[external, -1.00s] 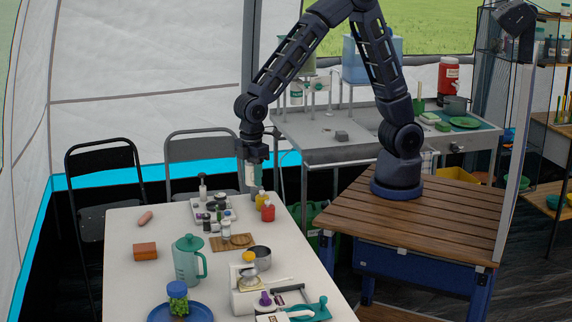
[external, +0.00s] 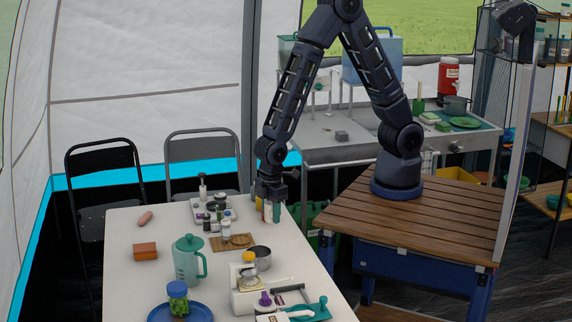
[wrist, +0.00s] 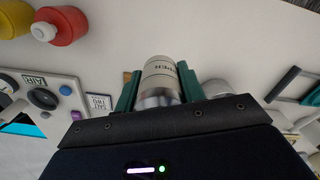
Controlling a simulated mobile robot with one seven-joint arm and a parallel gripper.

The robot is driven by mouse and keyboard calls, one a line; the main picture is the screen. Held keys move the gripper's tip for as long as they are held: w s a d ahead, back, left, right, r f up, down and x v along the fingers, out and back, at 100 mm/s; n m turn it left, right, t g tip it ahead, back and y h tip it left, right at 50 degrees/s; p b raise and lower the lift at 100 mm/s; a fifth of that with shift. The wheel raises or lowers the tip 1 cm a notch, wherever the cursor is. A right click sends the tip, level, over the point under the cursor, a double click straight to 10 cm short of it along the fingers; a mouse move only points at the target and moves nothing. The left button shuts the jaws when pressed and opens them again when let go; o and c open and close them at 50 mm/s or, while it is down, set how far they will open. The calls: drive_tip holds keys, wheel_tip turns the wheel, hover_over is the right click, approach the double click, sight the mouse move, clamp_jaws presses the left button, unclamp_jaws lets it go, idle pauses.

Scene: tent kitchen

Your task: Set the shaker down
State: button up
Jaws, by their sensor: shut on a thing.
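The shaker (wrist: 161,78), a pale cylinder with dark lettering and a silvery band, is upright between the green fingers of my gripper (external: 269,208) in the wrist view. The fingers are shut on its sides. In the external view my gripper is low at the far right corner of the white table (external: 125,275), and the shaker is partly hidden by the fingers. I cannot tell whether its base touches the tabletop.
A red bottle (wrist: 68,26) and a yellow bottle (wrist: 12,20) stand close by. An orange-brown box (external: 145,251) and a green pitcher (external: 187,262) stand farther left.

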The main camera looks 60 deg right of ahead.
sight(272, 240)
drive_tip(key=shift+f, duration=3.55)
drive_tip(key=shift+f, duration=0.1)
drive_tip(key=o, duration=1)
wheel_tip(272, 240, up, 12)
drive_tip(key=shift+r, duration=0.15)
